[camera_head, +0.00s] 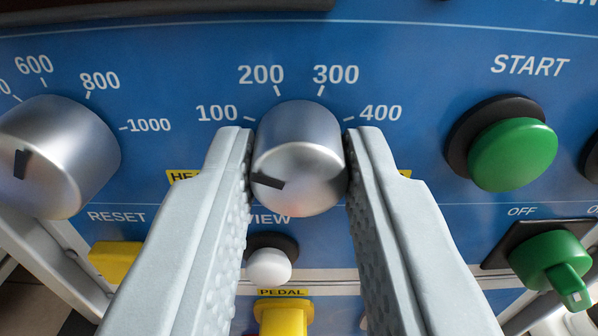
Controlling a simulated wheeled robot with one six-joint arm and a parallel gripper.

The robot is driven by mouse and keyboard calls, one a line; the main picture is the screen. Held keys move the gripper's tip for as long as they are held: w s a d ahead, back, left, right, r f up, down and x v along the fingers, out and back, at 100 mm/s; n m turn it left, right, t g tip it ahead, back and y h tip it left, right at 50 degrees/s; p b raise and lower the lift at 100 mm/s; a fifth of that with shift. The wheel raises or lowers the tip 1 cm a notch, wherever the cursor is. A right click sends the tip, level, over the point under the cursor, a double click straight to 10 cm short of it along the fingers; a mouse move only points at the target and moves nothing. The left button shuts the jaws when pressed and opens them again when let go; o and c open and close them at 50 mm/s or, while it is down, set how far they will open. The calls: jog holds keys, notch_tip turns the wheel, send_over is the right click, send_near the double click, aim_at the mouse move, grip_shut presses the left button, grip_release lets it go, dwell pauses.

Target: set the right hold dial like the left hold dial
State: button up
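A silver dial (299,165) stands out from the blue panel in the middle of the view, under a scale of 100, 200, 300 and 400. Its dark mark sits on the left of its face, pointing left and slightly up, below the 100 line. My gripper (299,175) has one finger on each side of this dial, and both inner faces appear to touch it. A second silver dial (62,160) is at the left edge, with 600, 800 and 1000 showing. Its dark mark is on the left of its face. The fingers hide most of a yellow label; I cannot read which dial is named hold.
A green START button (512,155) and a green OFF switch (549,262) are on the right. A yellow RESET button (117,260) is at lower left. A white button (268,267) and a yellow PEDAL part (283,317) sit between the fingers below the dial.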

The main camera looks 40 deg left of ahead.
jog(key=c, duration=0.4)
jog(key=m, duration=0.5)
jog(key=shift+m, duration=0.3)
jog(key=m, duration=1.4)
jog(key=shift+r, duration=0.1)
jog(key=m, duration=0.7)
jog(key=shift+m, duration=0.3)
